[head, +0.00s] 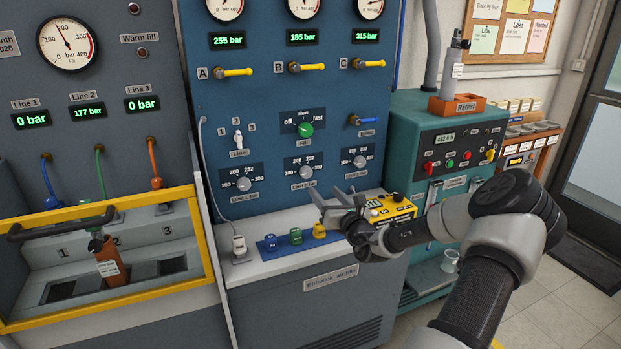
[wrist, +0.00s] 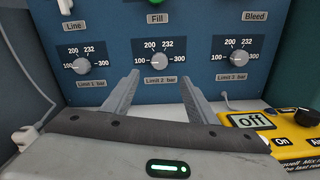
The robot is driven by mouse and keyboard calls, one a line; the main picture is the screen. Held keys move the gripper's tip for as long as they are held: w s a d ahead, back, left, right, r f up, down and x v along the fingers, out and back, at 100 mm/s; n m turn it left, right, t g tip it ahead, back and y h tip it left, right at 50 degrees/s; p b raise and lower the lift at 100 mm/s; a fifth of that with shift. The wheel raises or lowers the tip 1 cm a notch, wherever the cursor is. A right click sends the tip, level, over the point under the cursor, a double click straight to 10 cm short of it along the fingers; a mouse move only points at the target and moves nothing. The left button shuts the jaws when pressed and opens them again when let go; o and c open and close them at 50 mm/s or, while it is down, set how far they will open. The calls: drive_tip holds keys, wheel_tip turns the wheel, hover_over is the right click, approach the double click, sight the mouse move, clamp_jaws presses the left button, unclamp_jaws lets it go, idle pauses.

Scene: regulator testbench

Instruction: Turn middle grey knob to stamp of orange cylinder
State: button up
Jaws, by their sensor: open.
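The middle grey knob (head: 306,172), labelled Limit 2 bar, sits on the blue panel between two similar knobs. It also shows in the wrist view (wrist: 159,61), with scale marks 100, 200, 232 and 300; its pointer seems to face left, near 100. My gripper (head: 333,203) is open and empty in front of the panel, below the knob. In the wrist view its fingers (wrist: 159,78) point at the panel, one each side of the knob and apart from it. The orange cylinder (head: 112,272) stands in the left bench with a white label; its stamp is too small to read.
The Limit 1 knob (head: 244,184) and Limit 3 knob (head: 360,161) flank the middle one. A yellow meter (head: 391,210) lies on the ledge beside my gripper. Blue, green and yellow fittings (head: 296,237) stand left of it. A yellow frame (head: 205,240) borders the left bench.

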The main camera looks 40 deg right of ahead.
sight(308, 172)
drive_tip(key=b+x, duration=0.2)
drive_tip(key=x, duration=1)
drive_tip(key=shift+w, duration=0.45)
drive_tip(key=c, duration=1.1)
drive_tip(key=shift+r+p, duration=0.15)
drive_tip(key=shift+p, duration=0.3)
